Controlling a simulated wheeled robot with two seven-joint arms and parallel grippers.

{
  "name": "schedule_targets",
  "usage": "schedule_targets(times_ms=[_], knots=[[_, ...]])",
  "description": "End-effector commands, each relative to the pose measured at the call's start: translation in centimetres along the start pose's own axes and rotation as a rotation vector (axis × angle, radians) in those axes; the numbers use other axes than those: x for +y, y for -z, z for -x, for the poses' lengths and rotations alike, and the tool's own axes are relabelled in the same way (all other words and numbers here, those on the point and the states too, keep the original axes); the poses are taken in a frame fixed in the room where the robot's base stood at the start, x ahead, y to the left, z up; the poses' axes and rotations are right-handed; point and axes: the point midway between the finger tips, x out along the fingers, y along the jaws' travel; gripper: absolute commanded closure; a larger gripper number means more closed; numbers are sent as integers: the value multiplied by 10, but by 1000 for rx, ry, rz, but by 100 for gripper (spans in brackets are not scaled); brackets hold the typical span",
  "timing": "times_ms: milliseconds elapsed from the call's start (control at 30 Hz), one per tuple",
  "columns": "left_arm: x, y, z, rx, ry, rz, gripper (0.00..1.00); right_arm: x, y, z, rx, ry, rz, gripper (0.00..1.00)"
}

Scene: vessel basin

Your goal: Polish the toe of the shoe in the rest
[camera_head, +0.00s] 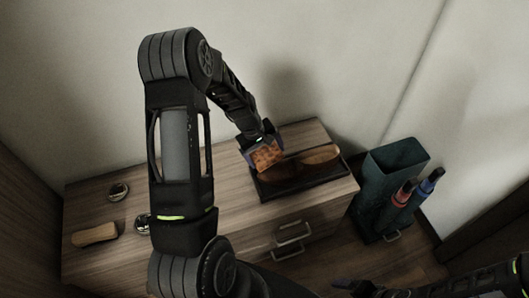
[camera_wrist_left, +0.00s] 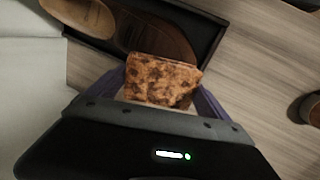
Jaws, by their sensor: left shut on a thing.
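A dark tray-like rest (camera_head: 303,188) lies at the right end of the wooden cabinet top. Two brown shoe-like shapes are in it: a lighter tan one (camera_head: 320,155), also in the left wrist view (camera_wrist_left: 85,15), and a darker one (camera_wrist_left: 160,35). My left gripper (camera_head: 262,147) is shut on a mottled orange-brown cloth or sponge (camera_wrist_left: 160,82). The cloth is at the near end of the darker shoe and overlaps it in the left wrist view; whether they touch I cannot tell. My right gripper (camera_head: 358,288) is dark and partly cut off at the bottom edge; its jaws are unclear.
A small round tin (camera_head: 118,191), another round shiny item (camera_head: 142,225) and a wooden brush-like block (camera_head: 95,234) lie on the left of the cabinet top (camera_head: 230,215). A dark bin (camera_head: 380,180) holding red and blue handled items stands right of the cabinet. A wall is behind.

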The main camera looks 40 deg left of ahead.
Motion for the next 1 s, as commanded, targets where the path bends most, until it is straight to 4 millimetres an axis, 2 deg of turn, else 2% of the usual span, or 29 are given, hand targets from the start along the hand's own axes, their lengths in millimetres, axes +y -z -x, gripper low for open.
schedule_targets(times_ms=[567, 1000], knots=[[0, 0, 0, 0, 0, 0, 42, 0, 0, 0, 0, 0, 0, 7], [0, 0, -9, 0, 0, 0, 42, 2, 0, -6, 0, 0, 0, 7]])
